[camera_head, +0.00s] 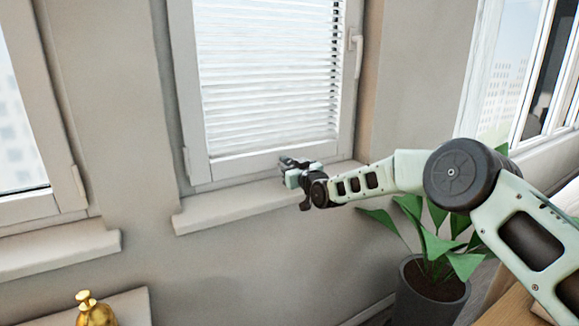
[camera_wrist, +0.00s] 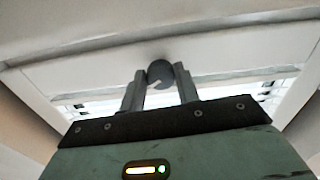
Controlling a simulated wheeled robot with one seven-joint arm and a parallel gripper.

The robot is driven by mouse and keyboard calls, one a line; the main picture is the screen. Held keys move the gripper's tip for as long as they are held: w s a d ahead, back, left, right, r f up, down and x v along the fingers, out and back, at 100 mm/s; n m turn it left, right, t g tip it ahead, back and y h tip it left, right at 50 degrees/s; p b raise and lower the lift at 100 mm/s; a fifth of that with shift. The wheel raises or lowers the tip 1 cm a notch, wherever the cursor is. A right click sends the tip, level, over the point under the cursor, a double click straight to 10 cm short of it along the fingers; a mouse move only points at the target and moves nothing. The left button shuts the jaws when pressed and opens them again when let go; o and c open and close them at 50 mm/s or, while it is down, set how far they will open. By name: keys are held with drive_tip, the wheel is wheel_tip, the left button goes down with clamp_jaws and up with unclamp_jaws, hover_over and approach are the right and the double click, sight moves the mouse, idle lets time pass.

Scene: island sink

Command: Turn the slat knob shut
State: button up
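The slat knob (camera_wrist: 160,72) is a small grey round knob with a pale mark, on the white bottom rail of the window frame. In the wrist view my gripper (camera_wrist: 160,82) has one finger on each side of it, and the fingertips appear to touch it. In the head view my gripper (camera_head: 291,166) is at the bottom rail, just above the sill, and hides the knob. The blind (camera_head: 265,75) hangs in the window with white horizontal slats. Narrow gaps show between the slats, darker along the right edge.
A window sill (camera_head: 225,208) runs under my gripper. A window handle (camera_head: 356,50) sits on the right of the frame. A potted plant (camera_head: 434,282) stands below my arm. The wall below the sill is clear.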

drive_tip(key=shift+f+m+b, duration=0.15)
drive_tip(key=shift+m+b, duration=0.15)
drive_tip(key=shift+b, duration=0.3)
drive_tip(key=m+b, duration=0.2)
drive_tip(key=b, duration=0.1)
drive_tip(key=shift+f, duration=0.15)
drive_tip(key=m+b, duration=0.2)
drive_tip(key=b, duration=0.1)
drive_tip(key=shift+m, duration=0.3)
drive_tip(key=m+b, duration=0.3)
drive_tip(key=shift+m, duration=0.4)
drive_tip(key=m+b, duration=0.4)
drive_tip(key=shift+s+a, duration=0.1)
drive_tip(key=m+b, duration=0.1)
drive_tip(key=m, duration=0.1)
drive_tip(key=m+b, duration=0.1)
drive_tip(key=m, duration=0.1)
drive_tip(key=m+b, duration=0.1)
drive_tip(key=shift+r+m, duration=0.3)
drive_tip(key=shift+m, duration=0.1)
drive_tip(key=shift+r+m+b, duration=0.15)
drive_tip(key=shift+m+b, duration=1.2)
drive_tip(key=shift+m, duration=1.25)
